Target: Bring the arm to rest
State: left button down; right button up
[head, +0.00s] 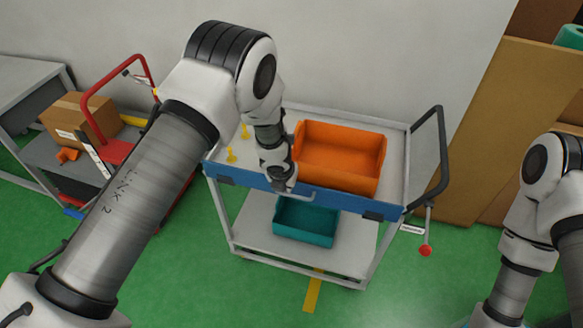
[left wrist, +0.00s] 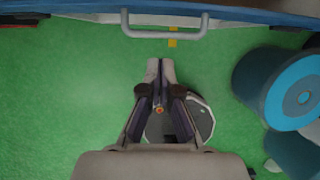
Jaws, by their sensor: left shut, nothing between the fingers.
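My left arm reaches across the head view, bent at the elbow, with its wrist hanging down at the front edge of the cart. My left gripper (left wrist: 160,68) shows in the left wrist view with its fingers together and nothing between them. It points toward the grey bar handle (left wrist: 165,31) on the cart's blue front edge, with green floor showing between. In the head view the gripper's fingers are mostly hidden by the wrist. My right arm shows at the right edge of the head view; its gripper is out of the picture.
The cart (head: 225,213) holds an orange bin (head: 345,172) on top and a teal bin (head: 305,222) on its lower shelf. Small yellow pieces (head: 231,156) are on the top, left of my wrist. A red hand truck (head: 117,152) and a cardboard box (head: 75,119) are at left.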

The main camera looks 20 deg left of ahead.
pick_arm(q)
jog(key=s+a+f+n+g+b, duration=0.3)
jog(key=s+f+b, duration=0.4)
jog(key=s+f, duration=0.6)
jog(key=s+f+n+g+h+b, duration=0.1)
jog(key=s+f+n+b, duration=0.25)
jog(key=s+n, duration=0.55)
jog(key=s+f+n+g+h+b, duration=0.1)
jog(key=s+f+n+b, duration=0.1)
jog(key=s+f+n, duration=0.6)
jog(key=s+a+r+n+t+y, duration=0.1)
jog(key=s+a+r+n, duration=0.3)
jog(key=n, duration=1.2)
notch_tip(320, 180, up, 2)
jog(key=shift+s+r+n+y+p, duration=0.15)
jog(key=shift+s+n+y+p, duration=0.35)
jog(key=shift+s, duration=0.55)
pick_arm(e)
notch_tip(320, 180, down, 12)
jog(key=shift+s+r, duration=0.2)
